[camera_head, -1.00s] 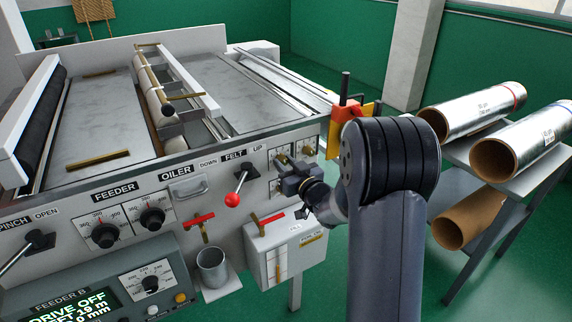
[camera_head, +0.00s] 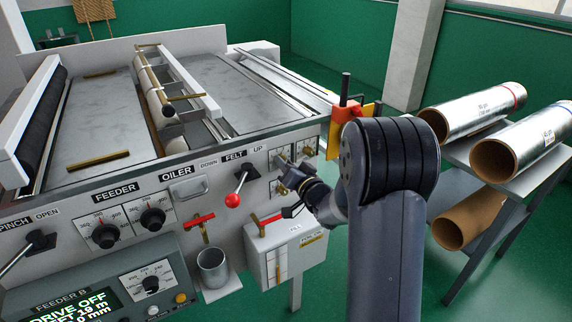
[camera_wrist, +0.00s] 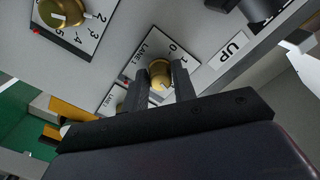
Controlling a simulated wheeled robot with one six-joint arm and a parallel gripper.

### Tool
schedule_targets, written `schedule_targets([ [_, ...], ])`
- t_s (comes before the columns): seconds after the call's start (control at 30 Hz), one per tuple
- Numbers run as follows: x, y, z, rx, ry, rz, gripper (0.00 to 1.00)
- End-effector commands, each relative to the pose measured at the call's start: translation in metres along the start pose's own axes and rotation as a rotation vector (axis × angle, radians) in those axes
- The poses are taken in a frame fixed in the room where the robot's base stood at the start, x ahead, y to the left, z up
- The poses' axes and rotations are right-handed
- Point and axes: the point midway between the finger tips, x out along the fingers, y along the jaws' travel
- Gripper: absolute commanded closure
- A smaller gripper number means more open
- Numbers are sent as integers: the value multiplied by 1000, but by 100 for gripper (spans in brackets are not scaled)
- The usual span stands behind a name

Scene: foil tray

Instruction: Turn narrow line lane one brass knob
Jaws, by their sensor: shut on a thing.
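In the wrist view a brass knob (camera_wrist: 160,73) sits on a white plate (camera_wrist: 181,50) marked LANE 1, with 0 and 1 readable on its scale. My gripper (camera_wrist: 163,76) is shut on this knob, one dark finger on each side. The fingers hide part of the plate, and I cannot tell the knob's exact setting.
A larger brass knob (camera_wrist: 62,12) with a numbered dial is close by in the wrist view. A second lane plate (camera_wrist: 112,101) lies beside the held one. The red-balled FELT lever (camera_head: 233,200) sticks out left of my gripper.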

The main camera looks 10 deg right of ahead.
Motion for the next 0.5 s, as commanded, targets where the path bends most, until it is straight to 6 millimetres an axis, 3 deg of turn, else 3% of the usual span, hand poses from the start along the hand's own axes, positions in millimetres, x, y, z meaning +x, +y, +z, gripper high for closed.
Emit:
schedule_targets([
  [0.5,0,0,0,74,0,1,97],
])
